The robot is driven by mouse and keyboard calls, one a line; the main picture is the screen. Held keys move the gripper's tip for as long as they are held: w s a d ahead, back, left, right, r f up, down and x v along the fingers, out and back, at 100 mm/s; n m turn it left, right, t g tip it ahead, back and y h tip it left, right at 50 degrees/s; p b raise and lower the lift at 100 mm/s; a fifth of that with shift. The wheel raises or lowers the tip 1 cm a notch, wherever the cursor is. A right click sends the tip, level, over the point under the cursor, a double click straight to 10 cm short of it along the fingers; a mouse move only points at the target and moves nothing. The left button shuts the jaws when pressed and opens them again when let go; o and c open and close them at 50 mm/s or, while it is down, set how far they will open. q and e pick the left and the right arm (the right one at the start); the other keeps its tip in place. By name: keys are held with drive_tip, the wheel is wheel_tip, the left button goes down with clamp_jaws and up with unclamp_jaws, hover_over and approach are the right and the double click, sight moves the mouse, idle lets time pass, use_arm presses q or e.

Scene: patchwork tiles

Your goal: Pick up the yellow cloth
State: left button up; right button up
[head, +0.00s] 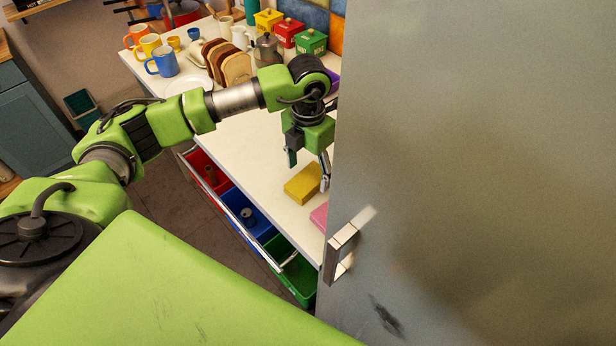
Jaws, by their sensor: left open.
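The yellow cloth (303,184) looks like a folded, block-like piece lying on the white counter. My left gripper (308,170) hangs over the counter, pointing down, with its fingers apart just above and around the far side of the cloth. It is open and holds nothing that I can see. Whether a finger touches the cloth I cannot tell. My right gripper is not in view.
A pink piece (320,216) lies near the cloth, partly hidden by a grey door (470,150) with a handle (341,250). An open drawer (245,212) with red, blue and green bins is below. Mugs (162,61) and a bread rack (226,62) stand behind.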

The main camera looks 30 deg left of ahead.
sight(308, 182)
use_arm(q)
wheel_tip(308, 182, down, 2)
drive_tip(key=shift+s+f, duration=0.1)
drive_tip(key=shift+f, duration=0.3)
drive_tip(key=c, duration=1.1)
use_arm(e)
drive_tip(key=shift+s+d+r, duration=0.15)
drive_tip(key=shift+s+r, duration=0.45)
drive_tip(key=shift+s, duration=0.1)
use_arm(q)
drive_tip(key=shift+r, duration=0.1)
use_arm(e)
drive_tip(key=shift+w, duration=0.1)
